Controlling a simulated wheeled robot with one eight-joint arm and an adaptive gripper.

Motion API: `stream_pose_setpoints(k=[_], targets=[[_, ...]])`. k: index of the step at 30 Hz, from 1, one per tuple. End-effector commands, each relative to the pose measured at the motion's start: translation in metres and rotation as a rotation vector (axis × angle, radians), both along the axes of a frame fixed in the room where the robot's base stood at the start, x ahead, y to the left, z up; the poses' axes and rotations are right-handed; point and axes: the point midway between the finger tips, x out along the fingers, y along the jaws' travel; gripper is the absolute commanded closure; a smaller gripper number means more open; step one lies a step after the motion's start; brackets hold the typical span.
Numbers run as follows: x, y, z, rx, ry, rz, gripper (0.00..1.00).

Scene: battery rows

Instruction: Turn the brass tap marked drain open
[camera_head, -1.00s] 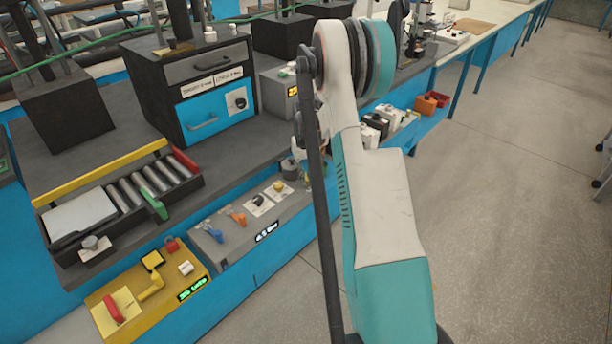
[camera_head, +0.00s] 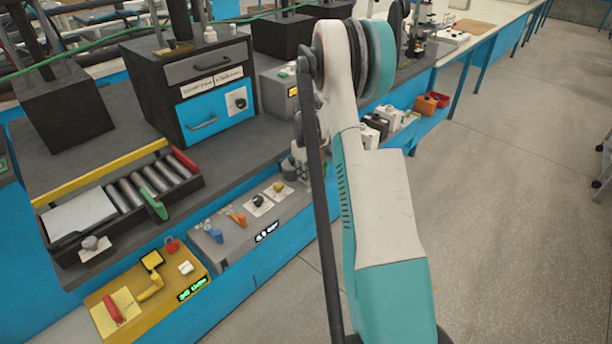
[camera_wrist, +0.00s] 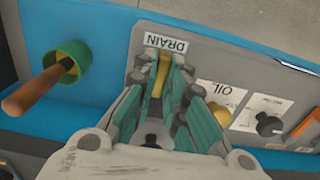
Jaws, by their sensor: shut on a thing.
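The DRAIN label (camera_wrist: 166,43) is on the grey panel in the wrist view. Just below it the brass tap (camera_wrist: 161,76) shows as a yellow handle between my fingers. My gripper (camera_wrist: 162,78) is shut on the tap, with a green-and-grey finger on each side. Most of the tap's body is hidden by the fingers, so its angle is hard to tell. In the head view my gripper (camera_head: 297,170) is partly visible at the right end of the grey panel, and my arm hides the tap.
A brass knob (camera_wrist: 217,112) marked OIL, a black knob (camera_wrist: 268,125) and an orange lever (camera_wrist: 305,126) stand to the right. A green collar with a wooden handle (camera_wrist: 38,88) is close on the left. A yellow control box (camera_head: 150,290) sits further left in the head view.

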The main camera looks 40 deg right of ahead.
Motion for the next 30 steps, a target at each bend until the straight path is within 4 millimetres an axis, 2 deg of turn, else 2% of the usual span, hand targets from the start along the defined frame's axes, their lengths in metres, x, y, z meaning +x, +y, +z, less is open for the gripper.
stream_pose_setpoints(k=[12,13,14,25,30], targets=[[0.000,0.000,0.000,-0.001,-0.001,0.008,1.00],[0.000,0.000,0.000,-0.001,-0.001,0.007,0.84],[0.000,0.000,0.000,-0.001,-0.001,0.007,0.80],[0.000,0.000,0.003,0.000,0.000,0.006,0.80],[0.000,0.000,0.023,0.000,0.000,0.006,0.80]])
